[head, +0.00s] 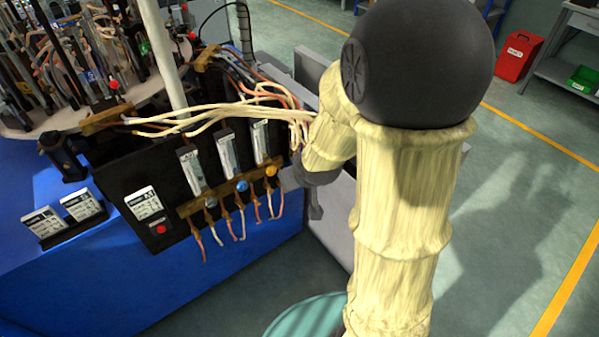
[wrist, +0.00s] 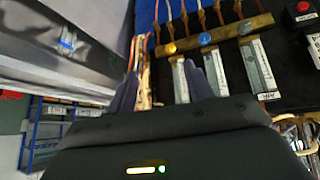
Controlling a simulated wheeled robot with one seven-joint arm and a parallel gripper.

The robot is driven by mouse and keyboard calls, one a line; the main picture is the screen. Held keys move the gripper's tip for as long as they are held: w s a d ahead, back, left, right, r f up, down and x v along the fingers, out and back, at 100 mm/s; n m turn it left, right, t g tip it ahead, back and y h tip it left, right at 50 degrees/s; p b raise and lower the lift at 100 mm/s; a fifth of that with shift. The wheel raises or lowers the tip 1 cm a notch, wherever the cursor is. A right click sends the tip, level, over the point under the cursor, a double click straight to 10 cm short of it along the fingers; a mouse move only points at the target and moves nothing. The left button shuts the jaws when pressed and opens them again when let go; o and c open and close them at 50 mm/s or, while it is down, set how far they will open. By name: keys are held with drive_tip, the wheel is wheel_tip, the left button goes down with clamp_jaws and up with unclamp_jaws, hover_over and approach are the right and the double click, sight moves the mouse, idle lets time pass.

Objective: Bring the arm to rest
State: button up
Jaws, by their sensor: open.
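My gripper (head: 299,190) is at the right end of the black gas panel (head: 120,190), close to the yellow knob (head: 271,171). In the wrist view my gripper (wrist: 168,84) has its two fingers apart, with nothing visibly held between them. The yellow knob also shows in the wrist view (wrist: 170,48), beyond the fingertips. My arm's pale-sleeved links and dark elbow cover the middle of the head view. From these views I cannot tell whether a finger touches the panel.
The blue knob (head: 241,186) and the flow meters (head: 227,153) sit on the panel beside my gripper. Pale hoses (head: 215,113) run just above it. A grey cabinet (head: 330,215) stands close on the right. Open floor (head: 505,220) lies farther right.

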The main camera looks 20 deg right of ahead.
idle(0.3)
drive_tip(key=s+a+r+m+g+p, duration=0.1)
drive_tip(key=s+r+g+p, duration=0.3)
drive_tip(key=s+r+p, duration=0.6)
drive_tip(key=shift+s+a+r, duration=0.3)
drive_tip(key=shift+a, duration=0.3)
drive_tip(key=shift+o, duration=0.2)
idle(1.2)
